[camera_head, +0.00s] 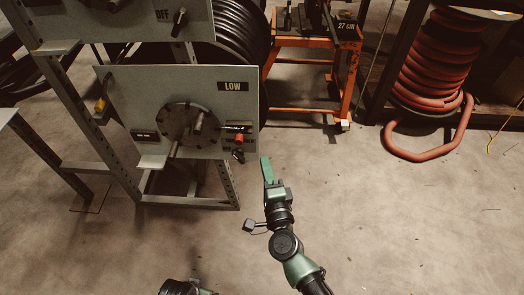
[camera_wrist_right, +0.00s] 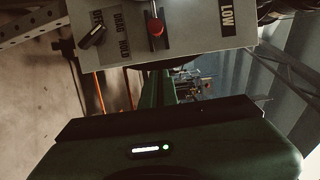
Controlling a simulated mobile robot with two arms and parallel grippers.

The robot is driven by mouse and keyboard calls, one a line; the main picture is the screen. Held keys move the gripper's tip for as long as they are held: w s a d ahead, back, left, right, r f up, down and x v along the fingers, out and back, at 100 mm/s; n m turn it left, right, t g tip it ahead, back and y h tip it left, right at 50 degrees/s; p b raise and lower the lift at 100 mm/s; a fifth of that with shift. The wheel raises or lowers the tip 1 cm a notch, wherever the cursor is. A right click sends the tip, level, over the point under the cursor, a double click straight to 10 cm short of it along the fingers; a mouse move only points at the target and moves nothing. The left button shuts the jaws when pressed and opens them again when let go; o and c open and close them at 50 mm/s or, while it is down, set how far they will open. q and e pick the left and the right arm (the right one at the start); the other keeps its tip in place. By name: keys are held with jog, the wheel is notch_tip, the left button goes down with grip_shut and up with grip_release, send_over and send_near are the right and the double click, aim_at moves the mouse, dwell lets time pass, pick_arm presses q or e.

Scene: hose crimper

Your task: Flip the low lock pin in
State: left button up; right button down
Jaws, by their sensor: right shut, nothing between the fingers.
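The grey panel marked LOW (camera_head: 232,86) carries a round dark hub (camera_head: 190,124). To the hub's right is a red-tipped pin (camera_head: 239,138), which I take as the low lock pin. I cannot tell whether the pin is in or out. My right gripper (camera_head: 265,163) is shut and empty, a little right of and below the pin, apart from it in the picture. In the right wrist view its green fingers (camera_wrist_right: 156,85) point toward the panel's edge.
A black selector knob (camera_head: 239,155) is just below the pin; its labels show in the right wrist view. An upper panel marked OFF (camera_head: 140,22) hangs above. An orange stand (camera_head: 345,80) and a red hose reel (camera_head: 437,60) stand behind right.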

jog(key=v, duration=0.3)
jog(key=shift+w+d, duration=0.1)
jog(key=shift+d, duration=0.05)
dwell(0.4)
